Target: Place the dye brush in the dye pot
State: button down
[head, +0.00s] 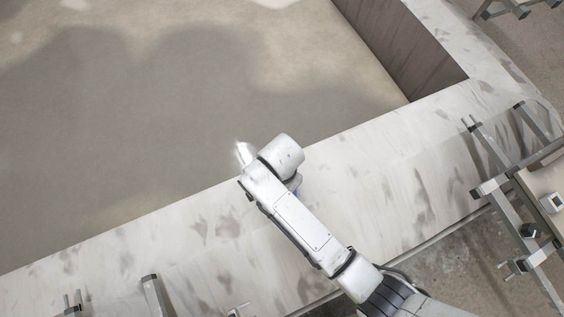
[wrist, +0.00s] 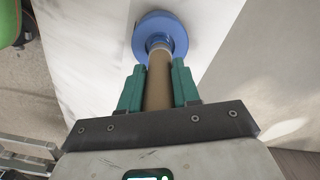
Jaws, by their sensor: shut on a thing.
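My gripper (wrist: 158,68) has two green fingers, shut on the brown cylindrical handle of the dye brush (wrist: 159,82) in the wrist view. Beyond the fingertips the handle meets a pale collar and a wide blue round piece (wrist: 176,34) with a raised rim. I cannot tell whether this blue piece is the brush's own end or the dye pot around it. In the head view my wrist is over the pale wall top, and my arm hides the fingers and brush. No other dye pot can be made out for sure.
A pale, stained wall top (head: 400,185) runs diagonally across the head view, with a large empty grey-brown basin floor (head: 180,130) beyond it. Metal frames (head: 490,150) stand at the right. A green rounded object (wrist: 10,22) shows at the wrist view's upper left.

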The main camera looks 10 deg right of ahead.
jog(key=shift+f, duration=1.7)
jog(key=shift+f, duration=0.15)
jog(key=c, duration=0.8)
grip_release()
jog(key=shift+f, duration=0.15)
jog(key=shift+b, duration=0.5)
notch_tip(320, 180, up, 11)
jog(key=p, duration=0.3)
jog(key=shift+w, duration=0.15)
